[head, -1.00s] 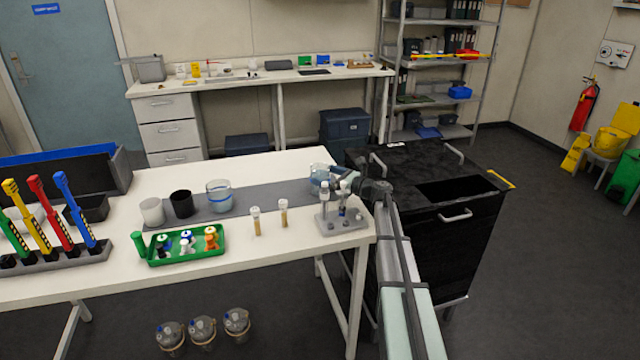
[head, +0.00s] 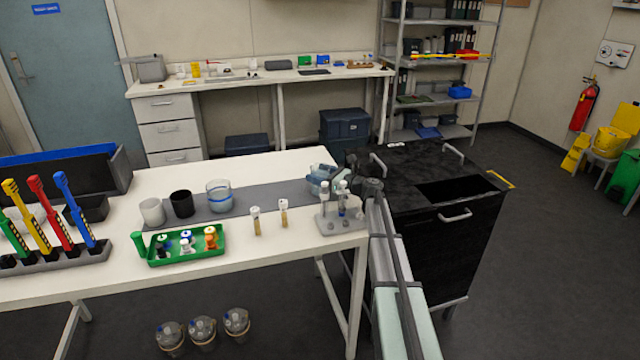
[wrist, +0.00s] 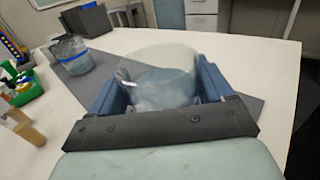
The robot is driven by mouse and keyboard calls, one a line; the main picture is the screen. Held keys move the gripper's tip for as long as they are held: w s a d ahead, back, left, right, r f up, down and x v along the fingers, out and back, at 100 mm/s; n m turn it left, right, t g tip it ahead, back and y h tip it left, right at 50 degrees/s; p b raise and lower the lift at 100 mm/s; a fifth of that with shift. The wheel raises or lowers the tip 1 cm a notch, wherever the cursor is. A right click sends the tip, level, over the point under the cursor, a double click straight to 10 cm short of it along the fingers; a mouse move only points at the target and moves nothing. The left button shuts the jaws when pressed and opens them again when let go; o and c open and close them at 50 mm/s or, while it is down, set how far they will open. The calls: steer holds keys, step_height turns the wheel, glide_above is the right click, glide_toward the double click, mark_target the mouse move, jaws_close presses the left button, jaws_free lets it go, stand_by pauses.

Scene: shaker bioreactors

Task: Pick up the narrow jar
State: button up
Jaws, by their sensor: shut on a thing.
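The narrow jar (wrist: 165,95) is clear glass and stands between the two blue fingers of my gripper (wrist: 162,74) in the wrist view. The fingers are shut on its sides, and its open rim rises above them. In the head view my gripper (head: 324,180) is at the right end of the white table and hides most of this jar. I cannot tell whether the jar's base touches the mat. A wider glass jar (head: 219,197) stands apart on the mat, to the left; it also shows in the wrist view (wrist: 72,57).
A grey stand with small vials (head: 341,222) sits close in front of my gripper. The grey mat (head: 265,196) is clear between the jars.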

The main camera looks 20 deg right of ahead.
steer(key=c, duration=0.3)
step_height(320, 180, up, 28)
steer(key=shift+r, duration=0.1)
stand_by(0.6)
